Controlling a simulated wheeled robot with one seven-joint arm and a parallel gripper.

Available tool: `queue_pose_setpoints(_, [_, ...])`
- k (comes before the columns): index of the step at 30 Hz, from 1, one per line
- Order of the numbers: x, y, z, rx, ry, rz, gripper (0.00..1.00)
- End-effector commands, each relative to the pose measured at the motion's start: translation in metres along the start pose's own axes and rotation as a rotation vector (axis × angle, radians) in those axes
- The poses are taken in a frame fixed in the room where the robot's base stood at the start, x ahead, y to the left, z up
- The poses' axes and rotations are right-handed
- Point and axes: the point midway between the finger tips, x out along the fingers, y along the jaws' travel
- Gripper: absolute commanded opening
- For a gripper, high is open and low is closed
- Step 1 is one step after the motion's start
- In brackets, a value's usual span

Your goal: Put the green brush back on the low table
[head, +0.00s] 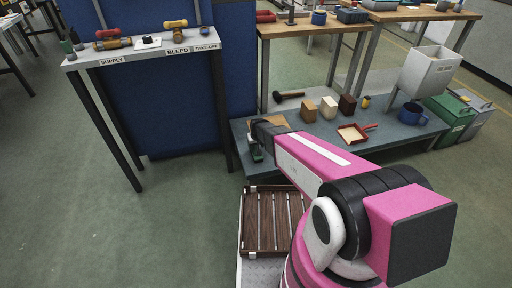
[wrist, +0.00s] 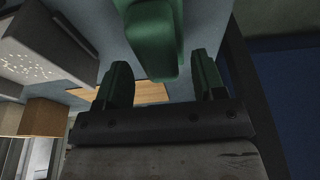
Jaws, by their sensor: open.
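The green brush (wrist: 152,45) shows in the wrist view, coming in from the top edge with its near end just ahead of and between my fingers. My gripper (wrist: 161,75) is open, with a gap to the brush on both sides. The low table (head: 400,143) is the long blue-grey one at the centre right of the head view. My gripper is over its left end there, mostly hidden behind my arm. A small green patch (head: 256,154) shows beside it, and I cannot tell whether it is the brush or a finger. Whether the brush rests on the table is unclear.
The low table holds a mallet (head: 288,95), several blocks (head: 328,107), a red dustpan (head: 354,133) and a blue mug (head: 412,114). A tall narrow table (head: 140,50) stands left of it. A slatted wooden tray (head: 262,222) lies in front.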

Motion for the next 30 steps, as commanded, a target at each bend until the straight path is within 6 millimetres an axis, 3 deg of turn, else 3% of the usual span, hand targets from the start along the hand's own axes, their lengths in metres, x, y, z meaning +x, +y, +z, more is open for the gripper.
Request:
queue_pose_setpoints(12, [-0.083, 0.0, 0.002, 0.0, 0.001, 0.0, 0.63])
queue_pose_setpoints(21, [-0.112, 0.003, 0.003, 0.004, -0.003, 0.001, 0.63])
queue_pose_setpoints(23, [-0.122, 0.011, 0.011, 0.017, -0.011, 0.004, 0.63])
queue_pose_setpoints(26, [-0.15, 0.037, 0.037, 0.058, -0.045, 0.012, 0.63])
queue_pose_setpoints(30, [-0.203, 0.081, 0.091, 0.142, -0.115, 0.024, 0.63])
